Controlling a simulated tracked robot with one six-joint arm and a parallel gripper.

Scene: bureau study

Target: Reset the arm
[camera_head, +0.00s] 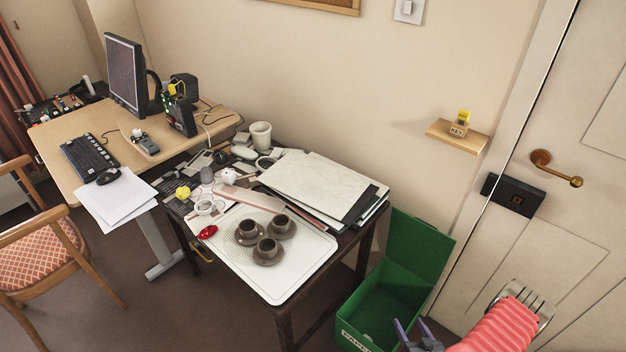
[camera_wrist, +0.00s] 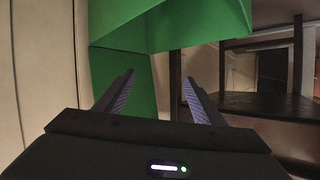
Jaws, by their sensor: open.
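My gripper (camera_head: 419,338) shows at the bottom of the head view, at the end of my pink-sleeved arm, which reaches in from the lower right. It is just right of the green box (camera_head: 402,292). In the wrist view my gripper (camera_wrist: 158,90) has its two dark fingers well apart, with nothing between them. The green box (camera_wrist: 122,82) fills the upper middle of that view, beyond the fingers. The gripper's lower part is cut off by the head view's edge.
A dark table (camera_head: 317,323) stands left of the box, with a white tray (camera_head: 222,255) holding several brown cups on saucers. A door (camera_head: 575,130) with a brass handle (camera_head: 556,168) is at the right. A small wall shelf (camera_head: 470,143) is above. A desk (camera_head: 60,150) and chair (camera_head: 45,230) are at left.

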